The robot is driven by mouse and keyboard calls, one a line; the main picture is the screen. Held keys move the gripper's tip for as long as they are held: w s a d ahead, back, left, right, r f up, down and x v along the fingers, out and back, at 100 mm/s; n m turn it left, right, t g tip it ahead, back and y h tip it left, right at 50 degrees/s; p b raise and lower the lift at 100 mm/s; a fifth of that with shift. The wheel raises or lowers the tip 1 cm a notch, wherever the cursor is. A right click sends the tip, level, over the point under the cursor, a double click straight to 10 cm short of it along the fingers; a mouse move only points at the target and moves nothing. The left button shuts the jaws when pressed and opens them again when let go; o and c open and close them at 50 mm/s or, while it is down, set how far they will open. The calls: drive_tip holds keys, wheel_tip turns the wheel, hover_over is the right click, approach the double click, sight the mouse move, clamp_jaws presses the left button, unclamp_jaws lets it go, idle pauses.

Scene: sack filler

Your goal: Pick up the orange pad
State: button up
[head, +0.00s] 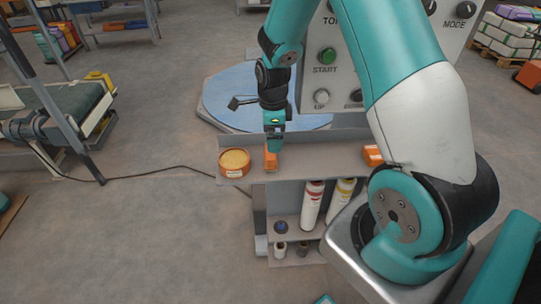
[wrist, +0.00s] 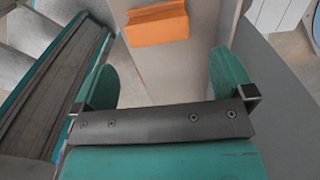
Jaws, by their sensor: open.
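The orange pad (head: 271,161) is a small block on the grey shelf top, to the right of a round orange tin. It also shows in the wrist view (wrist: 157,24) at the top, ahead of the fingers and between their lines. My gripper (head: 274,143) is just above the pad in the head view and partly hides it. In the wrist view my gripper (wrist: 164,75) is open, its two teal fingers wide apart with nothing between them.
The round orange tin (head: 234,161) stands at the shelf's left end. Another orange item (head: 373,154) lies to the right, partly behind my arm. Bottles (head: 312,203) and small jars stand below the shelf top (head: 325,160). A control panel (head: 322,62) rises behind.

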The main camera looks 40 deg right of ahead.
sight(270, 156)
wheel_tip(270, 156, down, 3)
drive_tip(key=shift+f, duration=0.2)
drive_tip(key=shift+w+a+f+p, duration=0.15)
drive_tip(key=shift+f+p, duration=0.4)
drive_tip(key=shift+f, duration=0.8)
drive_tip(key=shift+s+a+f+p, duration=0.15)
drive_tip(key=shift+f+p, duration=0.4)
drive_tip(key=shift+f, duration=0.8)
drive_tip(key=shift+w, duration=0.1)
drive_tip(key=shift+c, duration=0.2)
drive_tip(key=c, duration=0.8)
drive_tip(key=shift+r, duration=0.1)
wheel_tip(270, 156, up, 20)
drive_tip(key=b, duration=0.2)
drive_tip(key=shift+b, duration=0.35)
